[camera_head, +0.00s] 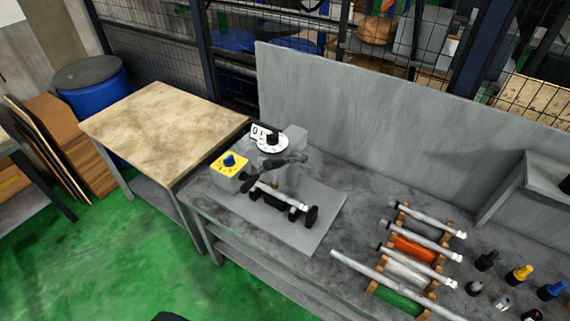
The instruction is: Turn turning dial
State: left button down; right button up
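A small cylindrical grinder (292,177) stands on a light grey plate (314,229) on the grey workbench. On its top is a round white dial (271,149) with a black knob (272,138) and a small white label reading what looks like 0 and 1. At its left, a grey box has a yellow top plate (220,167) with a blue knob (230,160). Which of the two is the turning dial I cannot tell. The markings are too small to read.
A wooden-topped table (155,125) adjoins the bench at left. A grey panel (400,125) rises behind the bench. At right, a wooden rack (372,287) holds several rollers, beside several small bottles (519,274). The green floor (150,265) in front is open.

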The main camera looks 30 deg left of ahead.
aim_at(229, 162)
jog(key=u, duration=1.45)
